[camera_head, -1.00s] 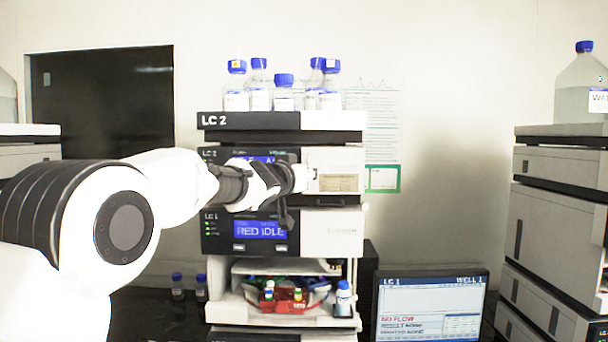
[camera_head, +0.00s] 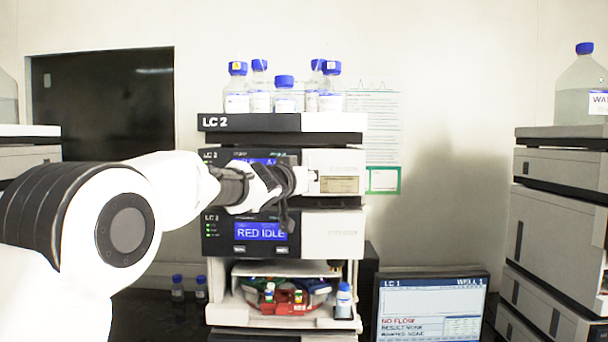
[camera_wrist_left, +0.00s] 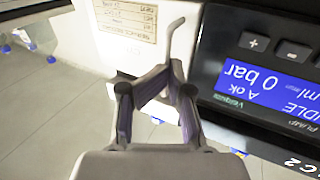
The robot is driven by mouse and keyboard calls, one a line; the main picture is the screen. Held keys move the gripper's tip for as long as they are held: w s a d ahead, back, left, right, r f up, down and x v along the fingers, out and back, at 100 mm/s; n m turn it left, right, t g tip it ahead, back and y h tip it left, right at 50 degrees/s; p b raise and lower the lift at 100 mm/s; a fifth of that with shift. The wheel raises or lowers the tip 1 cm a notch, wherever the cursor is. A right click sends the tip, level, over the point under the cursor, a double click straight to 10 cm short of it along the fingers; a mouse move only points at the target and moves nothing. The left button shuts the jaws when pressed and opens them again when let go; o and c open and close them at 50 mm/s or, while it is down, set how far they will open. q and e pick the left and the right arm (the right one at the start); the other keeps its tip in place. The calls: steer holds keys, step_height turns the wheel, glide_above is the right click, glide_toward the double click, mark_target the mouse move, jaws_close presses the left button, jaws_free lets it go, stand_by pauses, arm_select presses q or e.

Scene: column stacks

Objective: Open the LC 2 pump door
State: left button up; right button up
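The LC 2 pump module stands mid-stack, with a dark display panel and a white door panel (camera_head: 348,162) bearing a label to its right. The panel also shows upside down in the left wrist view (camera_wrist_left: 108,42); it appears closed. A thin pale bent handle (camera_wrist_left: 172,32) sticks out beside the label. My left gripper (camera_head: 303,180) is in front of the module. In the left wrist view its fingertips (camera_wrist_left: 168,80) come together at the handle's near end and appear shut on it; the exact contact is hard to see. My right gripper is not in view.
Bottles (camera_head: 284,96) stand on the stack's top tray. A lower dark module reads RED IDLE (camera_head: 260,231), with an open vial compartment (camera_head: 285,298) below. A monitor (camera_head: 432,305) stands to the right, then another stack (camera_head: 560,230).

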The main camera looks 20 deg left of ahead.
arm_select(q)
steer(key=shift+w+d+f, duration=0.2)
steer(key=shift+w+d, duration=0.1)
steer(key=shift+d, duration=0.1)
steer(key=shift+r, duration=0.1)
stand_by(0.3)
steer(key=s+a, duration=0.1)
steer(key=s, duration=1)
steer(key=shift+s+a, duration=0.3)
steer(key=shift+a, duration=0.1)
steer(key=shift+s, duration=0.1)
